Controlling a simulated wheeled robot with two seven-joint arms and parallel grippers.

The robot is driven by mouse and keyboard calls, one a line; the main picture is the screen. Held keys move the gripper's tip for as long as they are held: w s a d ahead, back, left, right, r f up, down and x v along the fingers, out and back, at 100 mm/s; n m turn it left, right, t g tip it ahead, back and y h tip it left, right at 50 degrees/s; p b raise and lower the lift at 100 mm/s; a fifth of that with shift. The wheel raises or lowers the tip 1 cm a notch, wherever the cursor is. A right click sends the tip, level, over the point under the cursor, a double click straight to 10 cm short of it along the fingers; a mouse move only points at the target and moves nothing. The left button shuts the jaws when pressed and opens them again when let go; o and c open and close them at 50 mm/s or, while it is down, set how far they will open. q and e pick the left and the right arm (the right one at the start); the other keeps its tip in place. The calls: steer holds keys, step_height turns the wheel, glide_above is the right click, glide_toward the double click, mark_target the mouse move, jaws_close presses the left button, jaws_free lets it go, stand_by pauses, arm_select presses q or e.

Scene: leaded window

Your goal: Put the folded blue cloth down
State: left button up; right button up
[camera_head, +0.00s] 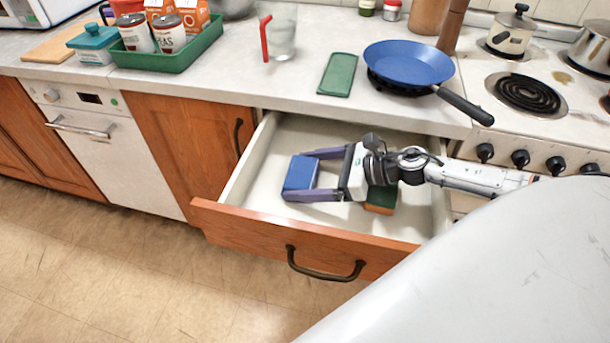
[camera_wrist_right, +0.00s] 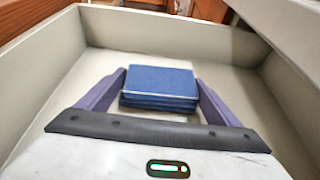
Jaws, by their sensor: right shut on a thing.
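The folded blue cloth (camera_head: 301,173) is between the purple fingers of my right gripper (camera_head: 310,175), inside the open drawer (camera_head: 238,183). In the right wrist view the cloth (camera_wrist_right: 160,86) shows as a layered blue block, with a finger of the right gripper (camera_wrist_right: 160,95) at each side. The right gripper is shut on it. I cannot tell whether the cloth touches the drawer floor. My left gripper is not in view.
A green and brown sponge-like block (camera_head: 381,199) lies in the drawer under my right arm. The stove (camera_head: 560,90) is at right.

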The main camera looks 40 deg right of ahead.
steer(key=shift+f+b, duration=0.4)
steer(key=shift+f, duration=0.05)
steer(key=o, duration=1)
steer(key=shift+s, duration=0.15)
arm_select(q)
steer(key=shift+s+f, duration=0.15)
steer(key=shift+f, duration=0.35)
arm_select(e)
steer(key=shift+f, duration=0.15)
steer(key=shift+s, duration=0.1)
steer(key=shift+r+p, duration=0.4)
steer(key=shift+p, duration=0.1)
steer(key=shift+s+d+f, duration=0.1)
steer(key=shift+s+d, duration=0.05)
steer(key=shift+s, duration=0.05)
steer(key=v, duration=0.3)
steer(key=p+v, duration=0.1)
steer(key=v, duration=0.3)
steer(key=r+v, duration=0.1)
steer(key=v, duration=0.3)
steer(key=shift+d, duration=0.1)
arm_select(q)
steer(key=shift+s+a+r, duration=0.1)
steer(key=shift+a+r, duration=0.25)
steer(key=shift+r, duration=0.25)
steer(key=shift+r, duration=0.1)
